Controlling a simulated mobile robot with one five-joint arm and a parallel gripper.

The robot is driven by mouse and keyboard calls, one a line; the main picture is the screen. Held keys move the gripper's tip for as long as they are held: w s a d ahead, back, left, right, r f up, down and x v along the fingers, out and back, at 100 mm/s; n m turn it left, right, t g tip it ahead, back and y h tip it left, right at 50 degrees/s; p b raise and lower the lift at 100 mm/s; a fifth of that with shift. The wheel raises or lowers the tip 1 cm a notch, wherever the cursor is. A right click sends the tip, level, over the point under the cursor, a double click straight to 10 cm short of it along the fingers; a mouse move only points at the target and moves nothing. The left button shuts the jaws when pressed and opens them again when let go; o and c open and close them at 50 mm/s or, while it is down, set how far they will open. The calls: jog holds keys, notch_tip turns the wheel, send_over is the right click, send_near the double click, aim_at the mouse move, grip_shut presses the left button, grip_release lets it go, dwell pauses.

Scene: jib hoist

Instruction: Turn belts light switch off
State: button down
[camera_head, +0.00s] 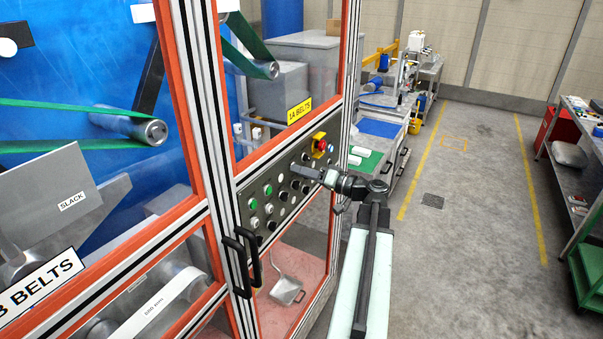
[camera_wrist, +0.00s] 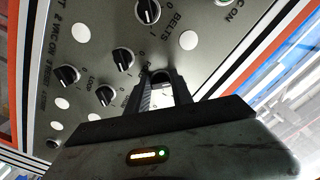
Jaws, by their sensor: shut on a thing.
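The dark control panel (camera_head: 257,188) is set in the orange-framed machine front, with green buttons, black rotary knobs and a red emergency stop (camera_head: 320,146). My gripper (camera_head: 297,168) is at the panel's middle in the head view. In the wrist view my gripper (camera_wrist: 158,88) is shut on a black knob (camera_wrist: 162,77), mostly hidden between the fingers, and its label is partly covered. A free knob (camera_wrist: 148,12) stands above, with the word BELTS beside it. I cannot tell for certain which knob that word names. Further free knobs (camera_wrist: 122,59) are to the left.
White round discs (camera_wrist: 188,40) sit among the knobs. A black door handle (camera_head: 240,265) sticks out below the panel at the left. A yellow "1A BELTS" sign (camera_head: 299,111) is above. The grey floor (camera_head: 470,220) at the right is open.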

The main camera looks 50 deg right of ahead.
jog(key=c, duration=1.1)
grip_release()
jog(key=shift+s, duration=0.1)
jog(key=v, duration=0.7)
jog(key=shift+s+d, duration=0.1)
jog(key=shift+s, duration=0.25)
